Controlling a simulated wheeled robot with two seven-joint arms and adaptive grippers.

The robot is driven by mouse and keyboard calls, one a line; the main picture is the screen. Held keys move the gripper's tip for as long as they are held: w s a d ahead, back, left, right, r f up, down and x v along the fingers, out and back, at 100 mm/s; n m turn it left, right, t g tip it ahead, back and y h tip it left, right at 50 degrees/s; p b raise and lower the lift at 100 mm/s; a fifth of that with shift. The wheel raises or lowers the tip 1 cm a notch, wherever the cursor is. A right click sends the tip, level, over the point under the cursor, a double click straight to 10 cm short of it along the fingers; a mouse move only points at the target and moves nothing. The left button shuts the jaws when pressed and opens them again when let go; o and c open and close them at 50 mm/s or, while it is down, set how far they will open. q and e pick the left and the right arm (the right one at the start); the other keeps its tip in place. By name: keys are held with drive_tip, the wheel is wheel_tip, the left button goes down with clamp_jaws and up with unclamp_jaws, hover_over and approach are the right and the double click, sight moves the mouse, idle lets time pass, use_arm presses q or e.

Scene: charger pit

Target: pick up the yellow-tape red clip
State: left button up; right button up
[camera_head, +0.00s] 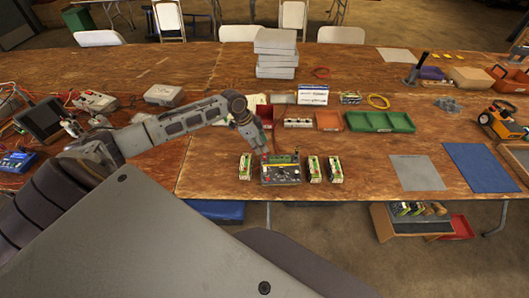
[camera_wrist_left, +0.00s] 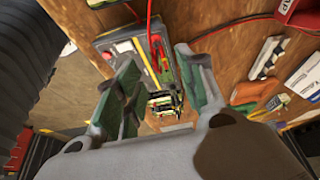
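In the left wrist view, a red clip (camera_wrist_left: 158,46) on a red cable lies at the charger unit, beside a yellow strip; I cannot tell whether that strip is its tape. The charger (camera_head: 281,173), dark with a yellow band, sits near the table's front edge in the head view. My left gripper (camera_head: 260,150) is above the charger's back left part. In the left wrist view my left gripper (camera_wrist_left: 163,78) is open, its green-padded fingers apart, with the clip showing beyond and between them. Nothing is held. My right gripper is not in view.
Battery packs stand left (camera_head: 245,167) and right (camera_head: 314,170) of the charger. Behind it are a white power strip (camera_head: 298,123) and a green tray (camera_head: 380,122). A grey mat (camera_head: 416,173) lies to the right. Bare wood lies between the packs and this mat.

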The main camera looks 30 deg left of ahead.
sight(264, 154)
use_arm(q)
drive_tip(key=shift+p+x, duration=0.35)
drive_tip(key=shift+x, duration=2.25)
drive_tip(key=shift+s+a, duration=0.1)
drive_tip(key=shift+a, duration=0.1)
clamp_jaws()
